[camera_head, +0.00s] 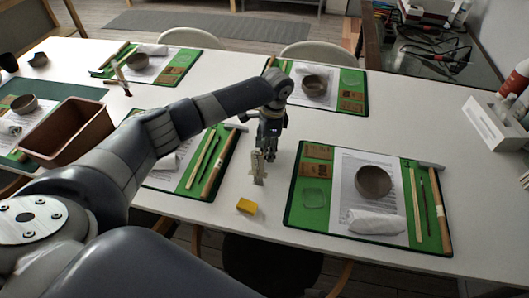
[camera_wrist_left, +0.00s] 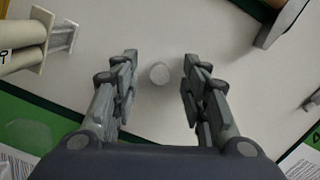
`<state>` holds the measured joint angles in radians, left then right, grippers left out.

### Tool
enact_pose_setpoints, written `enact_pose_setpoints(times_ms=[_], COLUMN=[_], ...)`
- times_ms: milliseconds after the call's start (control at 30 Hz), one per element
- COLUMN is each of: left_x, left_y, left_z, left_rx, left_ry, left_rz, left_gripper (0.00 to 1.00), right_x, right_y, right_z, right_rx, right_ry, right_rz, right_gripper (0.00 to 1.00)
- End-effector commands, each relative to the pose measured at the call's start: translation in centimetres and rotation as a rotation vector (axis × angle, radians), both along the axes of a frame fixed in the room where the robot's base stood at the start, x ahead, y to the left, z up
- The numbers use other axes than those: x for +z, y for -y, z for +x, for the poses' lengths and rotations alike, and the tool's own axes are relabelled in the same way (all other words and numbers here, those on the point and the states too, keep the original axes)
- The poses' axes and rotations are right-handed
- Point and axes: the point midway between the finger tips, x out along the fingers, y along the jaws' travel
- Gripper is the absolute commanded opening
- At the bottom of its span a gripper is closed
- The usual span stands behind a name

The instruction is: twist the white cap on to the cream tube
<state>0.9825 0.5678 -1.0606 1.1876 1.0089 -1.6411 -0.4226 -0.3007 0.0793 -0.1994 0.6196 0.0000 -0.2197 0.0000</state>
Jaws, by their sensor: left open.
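My left gripper (camera_head: 270,132) reaches down over the white table between two green mats, its fingers apart and empty. The left wrist view shows the open fingers (camera_wrist_left: 160,90) either side of a round white cap (camera_wrist_left: 159,73), apart from both. In the head view the cap looks like a small pale spot (camera_head: 271,156) below the fingers. Pale cylinders with an end plate (camera_wrist_left: 32,38) show at the wrist view's left edge; which part is the tube I cannot tell.
A mat at right holds a brown bowl (camera_head: 373,181), a folded cloth (camera_head: 377,222) and sticks. A brown tub (camera_head: 68,132) stands at left. Bare table (camera_head: 285,150) surrounds the gripper.

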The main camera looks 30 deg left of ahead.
Motion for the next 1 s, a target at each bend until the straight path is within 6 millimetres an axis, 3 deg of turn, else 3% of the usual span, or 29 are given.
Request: enact_pose_setpoints(times_ms=[100,400,767,867,1000], left_x=[0.0,0.0,0.2,1.0,3.6], left_y=[0.0,0.0,0.0,0.0,0.1], left_z=[0.0,0.0,0.0,0.1,0.1], left_rx=[0.0,0.0,0.0,0.0,-0.001], left_ry=[0.0,0.0,0.001,0.002,0.004], left_rz=[0.0,0.0,-0.001,-0.001,-0.002], left_gripper=[0.41,0.11,0.11,0.11,0.11], right_x=[0.0,0.0,0.0,0.0,0.0], right_y=[0.0,0.0,0.0,0.0,0.0], right_z=[0.0,0.1,0.1,0.1,0.1], right_rx=[0.0,0.0,0.001,0.001,0.001], right_ry=[0.001,0.001,0.001,0.001,0.001], right_rz=[0.0,0.0,0.0,0.0,0.0], right_gripper=[0.4,0.4,0.4,0.4,0.4])
